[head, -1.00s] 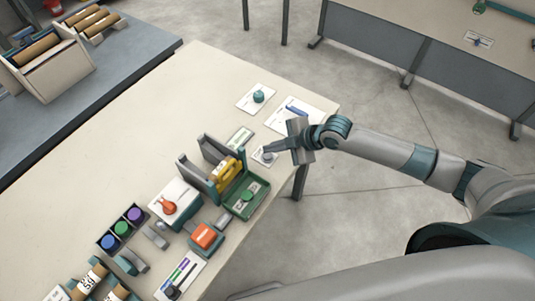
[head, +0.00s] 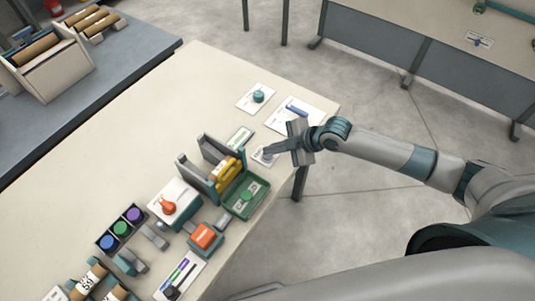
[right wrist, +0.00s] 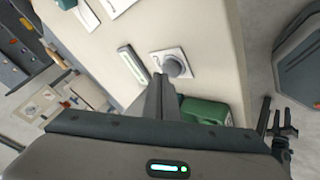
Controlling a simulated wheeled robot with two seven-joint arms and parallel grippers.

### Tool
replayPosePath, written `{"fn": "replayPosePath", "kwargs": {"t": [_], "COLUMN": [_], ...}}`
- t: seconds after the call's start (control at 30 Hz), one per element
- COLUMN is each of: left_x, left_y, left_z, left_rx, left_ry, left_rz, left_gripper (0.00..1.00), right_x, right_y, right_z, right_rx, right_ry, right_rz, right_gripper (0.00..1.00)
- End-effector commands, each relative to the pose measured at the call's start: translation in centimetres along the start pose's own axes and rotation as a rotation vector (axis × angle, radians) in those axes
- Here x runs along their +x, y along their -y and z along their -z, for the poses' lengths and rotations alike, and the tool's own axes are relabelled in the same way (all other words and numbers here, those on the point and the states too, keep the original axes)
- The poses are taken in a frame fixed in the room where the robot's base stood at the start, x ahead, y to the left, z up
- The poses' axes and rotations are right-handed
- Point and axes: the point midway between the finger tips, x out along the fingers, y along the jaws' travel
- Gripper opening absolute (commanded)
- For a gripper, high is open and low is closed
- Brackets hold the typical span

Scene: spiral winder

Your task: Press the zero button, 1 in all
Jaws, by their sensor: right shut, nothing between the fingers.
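The likely zero button is a round grey button (right wrist: 175,67) on a small white plate near the table's edge; its label is too small to read. In the head view its white plate (head: 259,160) shows, with the button mostly hidden by my gripper. My right gripper (head: 268,150) is shut and empty, its fingertips at the button. In the right wrist view the shut fingers (right wrist: 160,84) end right beside or over the button's near-left side; I cannot tell whether they touch it. My left gripper is not in view.
A green tray (head: 240,208) and a yellow part (head: 226,174) between grey uprights stand just left of the gripper. A teal knob (head: 258,96) and a blue handle (head: 297,108) lie beyond it. The table's upper left is clear.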

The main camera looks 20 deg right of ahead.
Motion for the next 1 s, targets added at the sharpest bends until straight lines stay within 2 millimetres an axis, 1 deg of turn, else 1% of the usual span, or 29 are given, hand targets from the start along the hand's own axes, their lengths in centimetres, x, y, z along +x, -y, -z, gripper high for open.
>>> {"fn": "replayPosePath", "kwargs": {"t": [1.0], "left_x": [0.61], "left_y": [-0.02], "left_z": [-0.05], "left_rx": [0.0], "left_ry": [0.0], "left_rz": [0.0], "left_gripper": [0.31], "right_x": [0.63], "right_y": [0.47], "right_z": [-0.47], "right_rx": [0.0], "right_ry": [0.0], "right_rz": [0.0], "right_gripper": [0.0]}}
